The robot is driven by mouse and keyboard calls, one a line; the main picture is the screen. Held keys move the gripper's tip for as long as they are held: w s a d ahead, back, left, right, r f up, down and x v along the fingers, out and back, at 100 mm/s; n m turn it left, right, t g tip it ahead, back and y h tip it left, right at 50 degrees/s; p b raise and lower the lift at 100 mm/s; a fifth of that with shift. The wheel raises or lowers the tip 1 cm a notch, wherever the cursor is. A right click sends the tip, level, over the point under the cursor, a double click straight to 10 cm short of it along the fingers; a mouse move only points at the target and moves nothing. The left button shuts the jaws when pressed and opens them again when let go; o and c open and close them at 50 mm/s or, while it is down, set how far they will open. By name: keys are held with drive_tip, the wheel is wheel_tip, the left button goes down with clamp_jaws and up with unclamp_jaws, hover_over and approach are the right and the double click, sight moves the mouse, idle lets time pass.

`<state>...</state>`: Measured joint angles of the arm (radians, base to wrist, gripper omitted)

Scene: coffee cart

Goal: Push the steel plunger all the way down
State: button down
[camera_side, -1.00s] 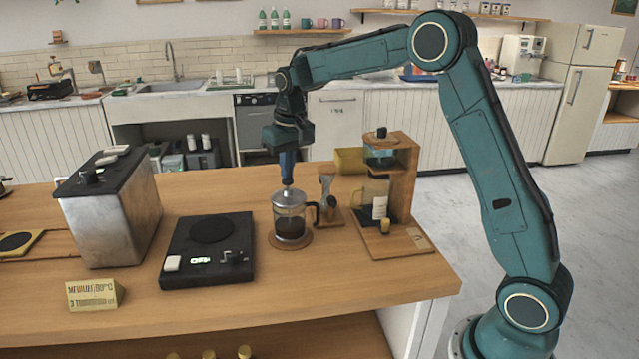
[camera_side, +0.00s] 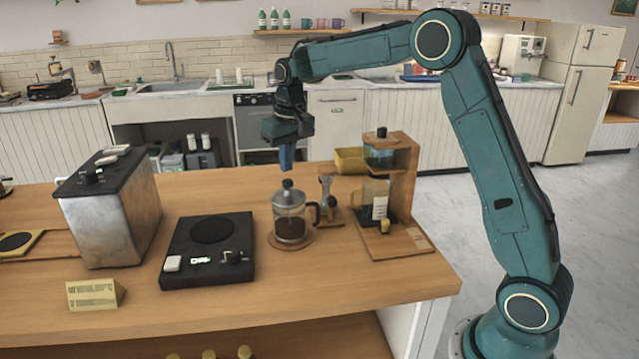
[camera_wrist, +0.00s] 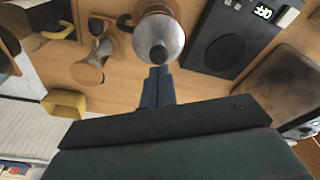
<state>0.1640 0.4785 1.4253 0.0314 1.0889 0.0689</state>
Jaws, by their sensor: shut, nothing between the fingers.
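The steel plunger (camera_side: 287,184) is the knob and lid on top of a glass French press (camera_side: 291,217) with dark coffee low inside. The knob sits close above the lid. The press stands upright on a round wooden coaster on the counter. My gripper (camera_side: 286,167) is shut and empty, pointing down just above the knob with a small gap. In the wrist view the knob (camera_wrist: 159,54) and lid lie just beyond the tips of my shut blue fingers (camera_wrist: 160,72).
A wooden dripper stand (camera_side: 405,185) and a small steel tool (camera_side: 327,200) stand close on the right.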

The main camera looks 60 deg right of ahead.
wheel_tip(320, 180, up, 6)
drive_tip(key=shift+f, duration=0.1)
idle(0.8)
drive_tip(key=s+a+r+n+t, duration=0.1)
drive_tip(key=s+a+r, duration=0.2)
drive_tip(key=s, duration=0.6)
drive_tip(key=s+a+r+n+t, duration=0.1)
drive_tip(key=s+a+r, duration=0.2)
drive_tip(key=s, duration=0.5)
drive_tip(key=s+a+f, duration=0.1)
drive_tip(key=s+f, duration=0.1)
drive_tip(key=s, duration=0.3)
drive_tip(key=s+a+f+t, duration=0.1)
drive_tip(key=s+f, duration=0.2)
drive_tip(key=s, duration=0.3)
drive_tip(key=s+a+f+n, duration=0.1)
drive_tip(key=s+f, duration=0.1)
drive_tip(key=s, duration=0.4)
drive_tip(key=shift+s+f+t, duration=0.15)
drive_tip(key=shift+t, duration=0.25)
